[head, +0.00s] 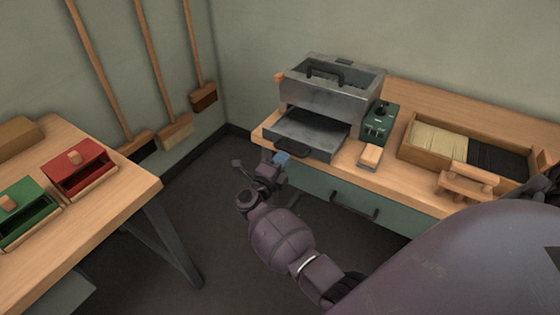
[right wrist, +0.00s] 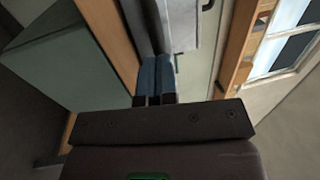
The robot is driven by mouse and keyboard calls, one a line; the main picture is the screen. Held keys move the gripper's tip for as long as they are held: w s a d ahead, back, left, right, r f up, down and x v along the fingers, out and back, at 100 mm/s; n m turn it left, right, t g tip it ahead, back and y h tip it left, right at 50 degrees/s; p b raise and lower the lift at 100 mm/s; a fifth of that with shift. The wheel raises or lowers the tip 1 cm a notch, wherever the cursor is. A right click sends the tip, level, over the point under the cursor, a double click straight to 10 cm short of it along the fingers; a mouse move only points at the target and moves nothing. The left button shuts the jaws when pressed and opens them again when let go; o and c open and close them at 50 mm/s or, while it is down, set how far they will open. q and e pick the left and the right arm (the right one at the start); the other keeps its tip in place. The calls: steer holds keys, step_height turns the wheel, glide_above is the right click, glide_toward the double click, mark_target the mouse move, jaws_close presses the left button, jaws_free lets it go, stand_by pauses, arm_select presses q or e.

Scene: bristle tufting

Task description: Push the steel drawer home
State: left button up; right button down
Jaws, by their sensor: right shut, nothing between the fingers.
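The steel drawer (head: 305,135) sticks out from the lower front of the grey steel box (head: 330,95) on the wooden bench. Its inside looks empty, and a dark handle (head: 292,149) is on its front. My right gripper (head: 282,158) has blue fingertips pressed together, with nothing between them. It is just in front of the drawer's handle side, close to the bench edge. In the right wrist view the blue fingertips (right wrist: 155,80) point toward a grey steel surface (right wrist: 180,25). I cannot tell whether they touch it. My left gripper is not in view.
A green control box (head: 377,122) and a small wooden block (head: 371,156) stand right of the drawer. A wooden bristle tray (head: 406,148) lies farther right. A second table (head: 120,182) at left holds red and green boxes. Brooms (head: 160,75) lean on the wall.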

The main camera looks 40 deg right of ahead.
mark_target(293, 147)
steer(key=shift+d, duration=0.15)
stand_by(0.3)
steer(key=x, duration=0.3)
steer(key=f+b+x, duration=0.1)
steer(key=x, duration=0.3)
steer(key=shift+w+d+f, duration=0.1)
steer(key=shift+d+f, duration=0.1)
steer(key=shift+d, duration=0.05)
steer(key=shift+w+d+r, duration=0.1)
steer(key=shift+d, duration=0.15)
steer(key=shift+a, duration=0.1)
